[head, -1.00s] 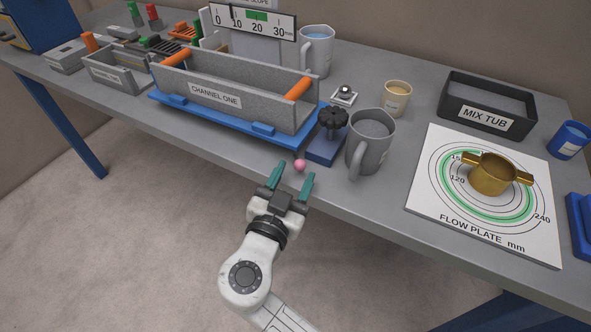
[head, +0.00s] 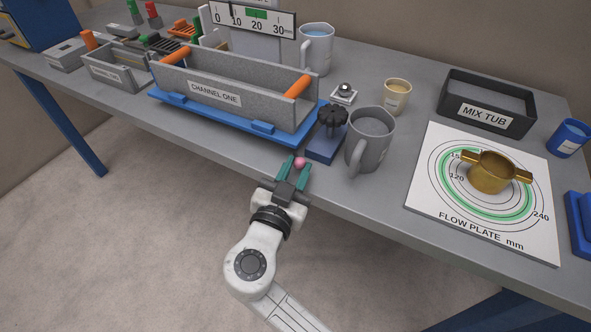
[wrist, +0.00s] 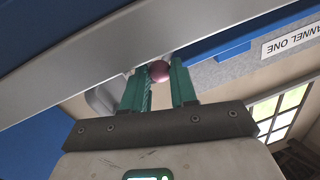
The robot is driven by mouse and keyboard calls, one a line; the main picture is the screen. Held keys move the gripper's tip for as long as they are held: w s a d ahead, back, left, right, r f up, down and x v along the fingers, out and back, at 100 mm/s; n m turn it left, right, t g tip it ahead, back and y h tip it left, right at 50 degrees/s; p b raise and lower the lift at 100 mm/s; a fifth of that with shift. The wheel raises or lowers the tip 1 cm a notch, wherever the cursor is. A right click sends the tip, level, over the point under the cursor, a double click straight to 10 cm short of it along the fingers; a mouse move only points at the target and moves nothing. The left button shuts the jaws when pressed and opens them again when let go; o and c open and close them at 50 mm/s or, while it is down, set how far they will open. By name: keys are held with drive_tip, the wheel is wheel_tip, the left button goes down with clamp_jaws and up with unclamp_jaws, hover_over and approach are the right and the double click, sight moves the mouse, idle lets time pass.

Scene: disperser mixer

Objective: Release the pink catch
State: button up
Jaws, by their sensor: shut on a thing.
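The pink catch (head: 300,162) is a small round knob at the front edge of the table, just left of the blue block with the black knob. My gripper (head: 298,166) reaches it from the front, with one green finger on each side of it. The wrist view also shows the pink catch (wrist: 159,71) between the tips of the two green fingers (wrist: 160,76). The fingers are shut on it. What the catch is fixed to is hidden.
The blue block with a black knob (head: 332,118) and a grey mug (head: 371,140) stand close to the right. The grey CHANNEL ONE trough (head: 175,86) sits on a blue base (head: 190,112) behind.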

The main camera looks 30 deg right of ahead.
drive_tip(key=shift+s+d+f+n+t+y+b, duration=0.1)
drive_tip(key=shift+d+f+n+t+y+b, duration=0.3)
drive_tip(key=shift+b, duration=0.7)
clamp_jaws()
drive_tip(key=shift+r+n+t+y+b, duration=0.2)
drive_tip(key=shift+n+t+y+b, duration=0.2)
drive_tip(key=shift+y+b, duration=0.25)
drive_tip(key=shift+r, duration=0.15)
drive_tip(key=o, duration=1)
unclamp_jaws()
drive_tip(key=shift+c, duration=0.2)
drive_tip(key=shift+s, duration=0.1)
drive_tip(key=b+v, duration=0.1)
drive_tip(key=v, duration=0.9)
drive_tip(key=shift+s+a, duration=0.15)
drive_tip(key=shift+s, duration=0.2)
